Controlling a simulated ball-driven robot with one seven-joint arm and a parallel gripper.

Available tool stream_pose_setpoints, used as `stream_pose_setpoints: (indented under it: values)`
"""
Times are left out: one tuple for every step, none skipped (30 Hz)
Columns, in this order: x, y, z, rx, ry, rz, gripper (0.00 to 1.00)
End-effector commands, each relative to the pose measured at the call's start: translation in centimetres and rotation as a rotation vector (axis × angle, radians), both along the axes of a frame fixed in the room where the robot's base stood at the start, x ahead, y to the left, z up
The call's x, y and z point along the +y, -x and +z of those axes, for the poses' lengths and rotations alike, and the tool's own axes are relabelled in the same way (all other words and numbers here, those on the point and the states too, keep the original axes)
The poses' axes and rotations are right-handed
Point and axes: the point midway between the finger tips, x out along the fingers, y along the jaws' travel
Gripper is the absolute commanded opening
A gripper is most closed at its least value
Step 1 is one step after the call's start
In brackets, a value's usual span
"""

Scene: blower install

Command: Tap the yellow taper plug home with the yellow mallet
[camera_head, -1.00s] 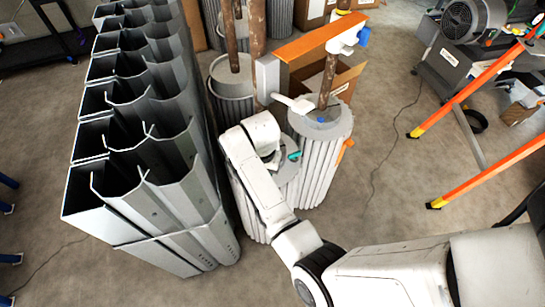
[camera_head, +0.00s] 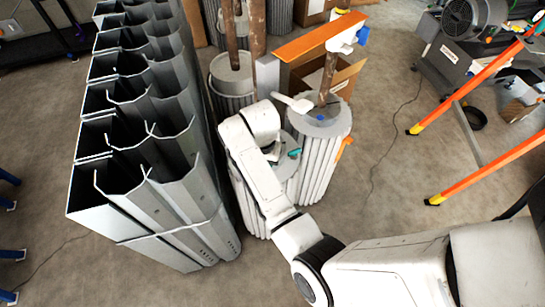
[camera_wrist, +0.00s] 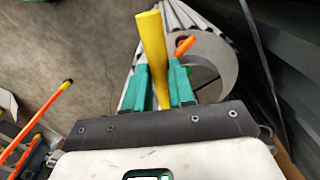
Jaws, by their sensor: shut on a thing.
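My gripper (camera_wrist: 159,68) has two teal fingers, shut on a long yellow bar (camera_wrist: 152,38) that looks like the yellow mallet's handle. The bar sticks out past the fingertips. No mallet head can be made out. In the head view a teal part of my gripper (camera_head: 294,153) shows beside my white wrist, low over a grey ribbed cylinder. The held bar is hidden there. A small yellow band (camera_head: 341,11) shows at the top of the upright rusty pipe; I cannot tell whether it is the taper plug.
A grey ribbed cylinder (camera_head: 318,165) stands just right of my gripper, with an orange tab on its side. An orange beam (camera_head: 320,38) and white fitting sit above it. Tall grey metal channels (camera_head: 185,205) crowd the left.

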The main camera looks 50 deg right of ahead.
Motion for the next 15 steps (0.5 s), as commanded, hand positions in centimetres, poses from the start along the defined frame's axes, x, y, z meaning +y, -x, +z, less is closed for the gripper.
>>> stream_pose_setpoints:
  values:
    - [0.0, 0.0, -1.1, 0.001, 0.002, 0.0, 0.0]
    - [-0.1, 0.1, -1.9, 0.002, 0.001, 0.0, 0.0]
    - [-0.1, 0.1, -3.1, 0.003, 0.001, 0.001, 0.0]
    - [-0.1, 0.1, -4.0, 0.003, 0.0, 0.001, 0.0]
    - [-0.1, 0.1, -4.9, 0.003, 0.0, 0.0, 0.0]
    - [-0.1, 0.1, -6.0, 0.003, 0.0, -0.001, 0.0]
    - [-0.1, 0.1, -6.7, 0.003, 0.0, -0.001, 0.0]
    - [0.0, 0.0, -6.6, 0.0, 0.001, -0.001, 0.0]
    - [0.0, -0.1, -5.8, -0.002, 0.001, 0.0, 0.0]
    - [0.0, 0.0, -5.8, -0.002, 0.001, -0.001, 0.0]
    - [0.0, 0.0, -5.8, -0.002, 0.001, -0.001, 0.0]
    - [0.0, 0.0, -5.8, -0.001, 0.0, -0.001, 0.0]
    - [0.0, 0.0, -5.8, -0.001, 0.0, -0.001, 0.0]
    - [0.0, 0.0, -5.7, -0.001, 0.0, -0.001, 0.0]
    - [0.0, 0.0, -5.5, 0.0, 0.001, -0.001, 0.0]
